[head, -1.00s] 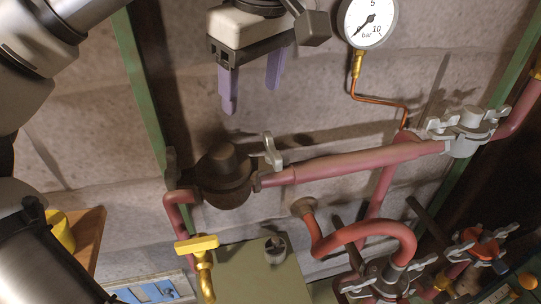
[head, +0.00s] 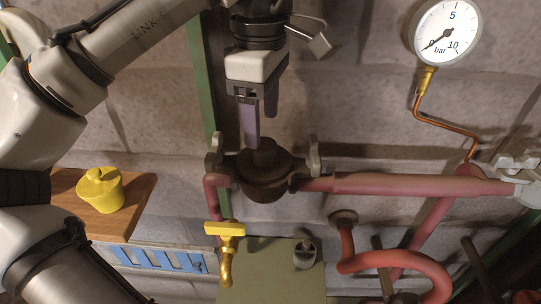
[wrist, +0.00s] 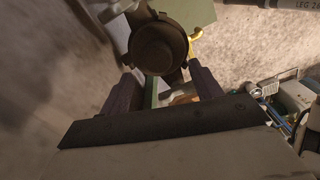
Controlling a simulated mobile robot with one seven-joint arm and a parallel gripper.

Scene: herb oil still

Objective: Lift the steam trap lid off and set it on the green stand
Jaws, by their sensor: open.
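The steam trap (head: 262,188) is a dark brown round body in the red pipe line, with its lid (head: 264,158) on top. In the wrist view the round lid (wrist: 158,48) shows from above, just beyond my fingers. My gripper (head: 260,130) has purple fingers and is open and empty, pointing down over the trap. In the head view its nearer finger overlaps the lid's knob; I cannot tell if they touch. In the wrist view my gripper (wrist: 165,82) has its fingers apart, short of the lid. An olive-green flat top (head: 262,275), apparently the green stand, lies below the trap.
Grey wing-shaped clamps (head: 314,155) flank the trap. A yellow-handled tap (head: 226,232) and a small metal fitting (head: 305,253) are below it. A yellow lidded pot (head: 101,190) stands on a wooden shelf (head: 142,196) at left. A pressure gauge (head: 447,32) hangs upper right.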

